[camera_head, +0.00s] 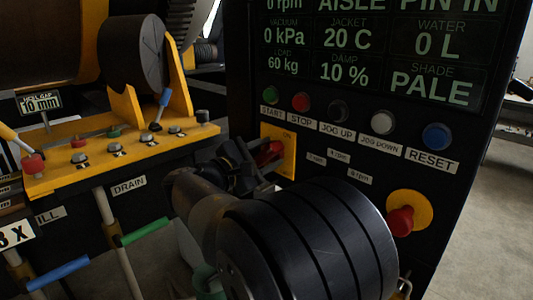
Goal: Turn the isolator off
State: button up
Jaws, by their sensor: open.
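The isolator (285,146) is a yellow plate with a red rotary handle on the dark control panel. The word ON shows at the plate's upper part. The red handle (270,154) is partly hidden by my gripper (256,160). My gripper is black and open, with its fingers pointing at the handle from the left. The fingertips are at or very close to the handle. I cannot tell whether they touch it or stand around it. My arm's dark round link fills the lower middle and hides the panel below.
Green, red, black, white and blue buttons (436,136) run above the isolator. A red mushroom button on a yellow disc (413,202) is at lower right. A display (375,45) tops the panel. A yellow frame (100,160) with levers stands left. Floor is open at far right.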

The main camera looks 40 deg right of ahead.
jog(key=shift+c, duration=0.4)
grip_shut()
